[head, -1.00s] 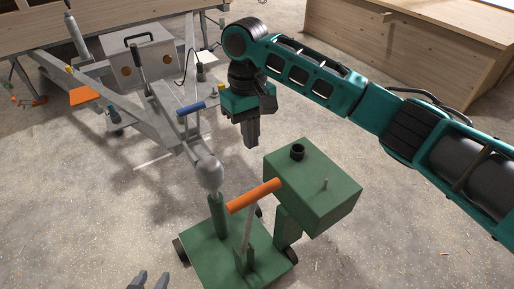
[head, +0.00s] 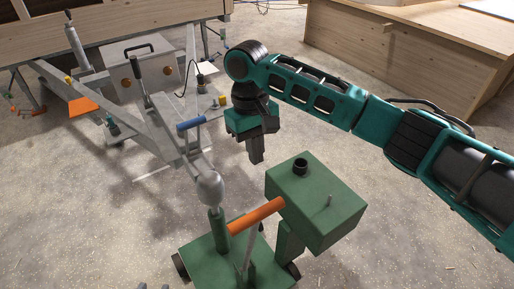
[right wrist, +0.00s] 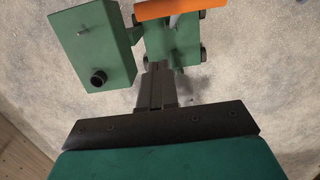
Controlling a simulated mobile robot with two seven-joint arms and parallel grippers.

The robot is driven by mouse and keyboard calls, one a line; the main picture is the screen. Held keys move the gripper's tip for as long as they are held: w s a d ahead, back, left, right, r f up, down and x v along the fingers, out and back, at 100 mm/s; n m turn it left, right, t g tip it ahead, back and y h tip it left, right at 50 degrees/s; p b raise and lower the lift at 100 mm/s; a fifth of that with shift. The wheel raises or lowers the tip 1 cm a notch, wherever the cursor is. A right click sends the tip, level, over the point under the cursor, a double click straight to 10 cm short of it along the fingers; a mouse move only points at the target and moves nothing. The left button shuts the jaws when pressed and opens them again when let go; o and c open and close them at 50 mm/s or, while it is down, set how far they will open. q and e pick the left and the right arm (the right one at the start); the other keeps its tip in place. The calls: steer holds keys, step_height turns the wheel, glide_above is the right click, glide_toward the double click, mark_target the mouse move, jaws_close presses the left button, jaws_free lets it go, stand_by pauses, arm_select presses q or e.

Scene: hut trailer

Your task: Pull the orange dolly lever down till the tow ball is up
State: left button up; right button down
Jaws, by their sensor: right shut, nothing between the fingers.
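The orange lever handle (head: 257,216) sits on a grey arm rising from the green dolly (head: 208,259). It also shows at the top of the right wrist view (right wrist: 180,9). A grey rounded head (head: 209,187) at the trailer's nose sits above the dolly's green post (head: 217,225). I cannot tell the tow ball apart from this head. My right gripper (head: 255,157) is shut and empty, pointing down, apart from the lever and behind it in the head view. Its fingers (right wrist: 157,82) show in the wrist view.
The dolly's green box (head: 315,205), with a black knob on top, stands right of the lever, close to my right gripper. The grey trailer frame (head: 100,115) fills the left. A wooden counter (head: 410,60) stands at the back right. The floor between is clear.

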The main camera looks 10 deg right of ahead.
steer(key=s+d+f, duration=0.1)
steer(key=s+f, duration=0.2)
steer(key=f, duration=0.5)
steer(key=shift+s+d+f, duration=0.15)
steer(key=shift+s+d, duration=0.15)
steer(key=shift+s, duration=0.1)
